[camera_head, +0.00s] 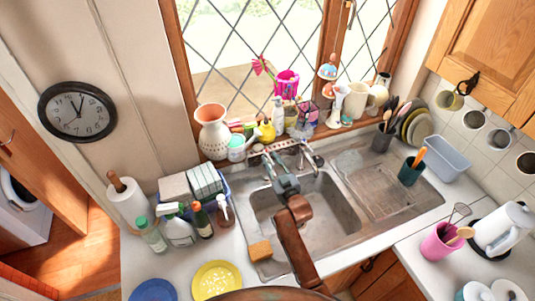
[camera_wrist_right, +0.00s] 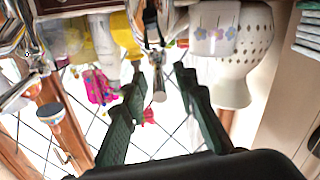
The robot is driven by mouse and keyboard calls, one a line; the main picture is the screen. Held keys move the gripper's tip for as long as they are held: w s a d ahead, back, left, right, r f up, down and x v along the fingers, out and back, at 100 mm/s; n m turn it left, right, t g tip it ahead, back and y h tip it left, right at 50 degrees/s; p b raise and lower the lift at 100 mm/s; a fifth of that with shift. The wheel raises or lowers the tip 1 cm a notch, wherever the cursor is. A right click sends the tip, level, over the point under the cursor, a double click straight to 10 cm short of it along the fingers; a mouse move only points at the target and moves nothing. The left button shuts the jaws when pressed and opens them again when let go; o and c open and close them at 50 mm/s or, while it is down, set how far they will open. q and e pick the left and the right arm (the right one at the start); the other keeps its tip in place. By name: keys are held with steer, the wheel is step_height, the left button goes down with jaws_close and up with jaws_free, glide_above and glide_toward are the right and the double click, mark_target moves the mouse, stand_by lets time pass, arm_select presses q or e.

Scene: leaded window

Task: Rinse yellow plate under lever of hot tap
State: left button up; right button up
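The chrome tap (camera_head: 291,147) stands at the back of the sink (camera_head: 335,218), under the window. My right gripper (camera_head: 274,163) reaches over the sink to the tap's left side. In the wrist view my right gripper (camera_wrist_right: 158,73) is open, with a chrome tap part (camera_wrist_right: 150,35) showing between and beyond its fingers. I cannot tell whether they touch it, nor which lever is the hot one. My left gripper is not in view.
A blue plate (camera_head: 153,291) lies left of the yellow one. Bottles (camera_head: 181,232) and a sponge (camera_head: 260,250) sit left of the sink. The windowsill holds a white vase (camera_head: 213,135) and other ornaments. The drainboard (camera_head: 378,183) is mostly bare.

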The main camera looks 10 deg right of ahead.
mark_target(267, 153)
steer(key=x, duration=0.3)
steer(key=shift+f, duration=0.1)
steer(key=shift+w+a, duration=0.1)
steer(key=shift+w, duration=0.2)
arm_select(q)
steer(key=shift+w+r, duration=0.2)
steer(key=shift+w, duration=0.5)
arm_select(e)
steer(key=shift+w, duration=0.2)
steer(key=shift+c, duration=0.4)
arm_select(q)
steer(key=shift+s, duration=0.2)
arm_select(e)
jaws_close()
